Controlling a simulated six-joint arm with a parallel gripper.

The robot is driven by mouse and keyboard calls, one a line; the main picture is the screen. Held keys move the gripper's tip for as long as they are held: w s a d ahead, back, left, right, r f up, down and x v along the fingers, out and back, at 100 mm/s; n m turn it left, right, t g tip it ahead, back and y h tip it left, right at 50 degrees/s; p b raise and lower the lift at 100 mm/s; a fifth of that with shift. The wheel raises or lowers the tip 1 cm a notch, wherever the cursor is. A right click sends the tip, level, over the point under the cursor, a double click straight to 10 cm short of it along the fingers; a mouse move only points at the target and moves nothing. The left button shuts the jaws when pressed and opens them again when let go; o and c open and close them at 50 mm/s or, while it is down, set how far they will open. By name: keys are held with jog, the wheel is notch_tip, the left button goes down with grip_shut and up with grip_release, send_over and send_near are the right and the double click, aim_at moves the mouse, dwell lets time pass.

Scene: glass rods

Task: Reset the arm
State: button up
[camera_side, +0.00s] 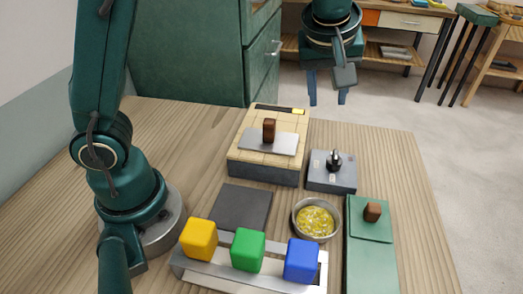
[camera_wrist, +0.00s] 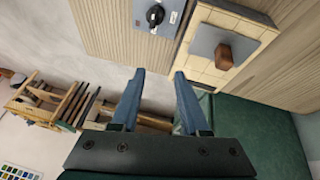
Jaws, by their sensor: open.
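My gripper (camera_side: 327,92) is open and empty, raised high above the back edge of the table in the side view. Its two blue fingers point down and stand apart, touching nothing. In the wrist view the gripper (camera_wrist: 158,78) shows the same gap between its fingers, with nothing between them.
On the table stand a tiled block (camera_side: 240,150) with a metal plate and brown knob, a grey knob box (camera_side: 331,180), a bowl (camera_side: 316,219) of yellow bits, a green case (camera_side: 370,260), a dark pad (camera_side: 240,206), and a rack with yellow (camera_side: 199,239), green (camera_side: 248,250) and blue (camera_side: 301,261) cubes.

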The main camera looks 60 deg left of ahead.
jog(key=s+a+r+m+t+h, duration=0.1)
jog(key=s+a+m, duration=0.15)
jog(key=s, duration=0.45)
jog(key=s+a+r+m+t+h, duration=0.1)
jog(key=s+a+m, duration=0.15)
jog(key=s, duration=0.45)
jog(key=s+f+m, duration=0.1)
jog(key=s+d+f+m, duration=0.1)
jog(key=m, duration=0.1)
jog(key=s+d+f+m, duration=0.1)
jog(key=m, duration=0.1)
jog(key=shift+s+d+f+g+h, duration=0.15)
jog(key=shift+s+f+g+h, duration=0.25)
